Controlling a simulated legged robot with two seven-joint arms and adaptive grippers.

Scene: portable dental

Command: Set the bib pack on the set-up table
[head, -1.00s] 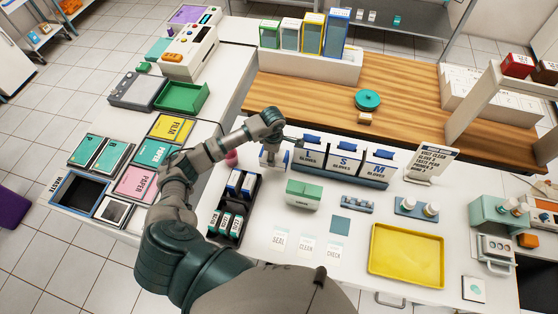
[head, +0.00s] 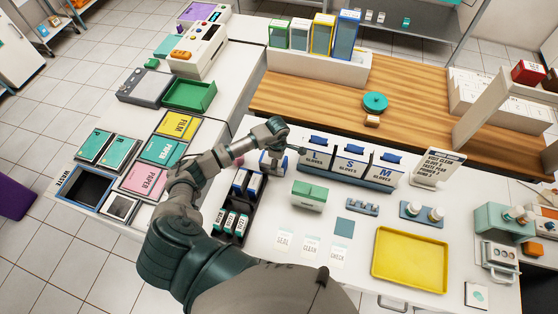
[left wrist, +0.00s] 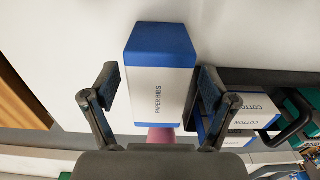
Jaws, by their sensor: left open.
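The bib pack, a white box with blue ends marked PAPER BIBS (left wrist: 160,92), stands on a white surface in the left wrist view. In the head view it shows partly (head: 268,165), beside the glove boxes, with my arm partly covering it. My left gripper (head: 284,149) is at the pack. In the left wrist view its open fingers (left wrist: 160,86) are on either side of the pack, with a narrow gap visible at the left. Contact at the right finger is hard to tell. The white table (head: 300,262) extends to the right. My right gripper is not in view.
Glove boxes (head: 350,167) stand just right of the pack. A dark rack of cotton boxes (head: 238,205) is in front of it.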

